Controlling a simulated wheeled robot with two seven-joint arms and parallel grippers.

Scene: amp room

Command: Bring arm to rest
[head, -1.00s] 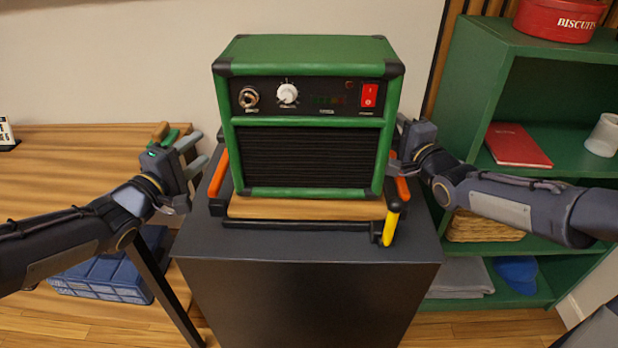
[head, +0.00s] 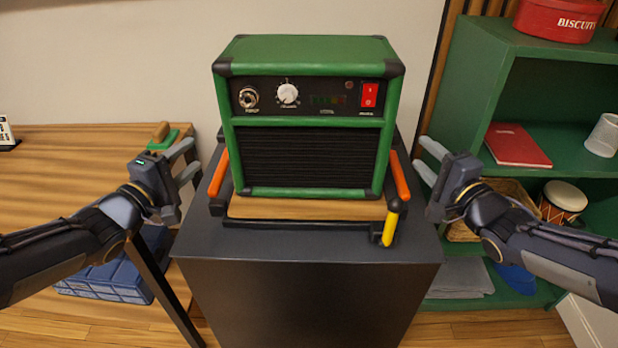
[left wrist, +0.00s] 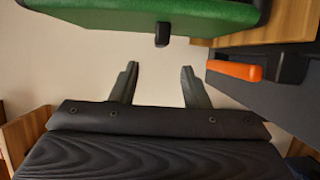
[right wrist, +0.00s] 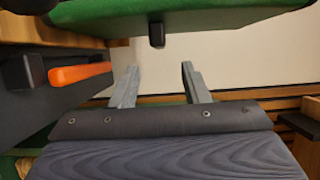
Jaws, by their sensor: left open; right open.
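My left gripper (head: 190,162) is open and empty to the left of the green amp, over the gap beside the wooden table. In the left wrist view its two fingers (left wrist: 158,85) stand apart with nothing between them. My right gripper (head: 424,160) is open and empty to the right of the amp, in front of the green shelf. Its spread fingers (right wrist: 160,85) show in the right wrist view. The green amp (head: 310,160) sits upright on a wooden board (head: 300,208) on a dark pedestal (head: 305,290). Neither gripper touches the amp.
Orange handles (head: 398,175) flank the board, with a yellow lever (head: 390,225) at its front right. A wooden table (head: 70,170) stands left, blue bins (head: 105,278) below.

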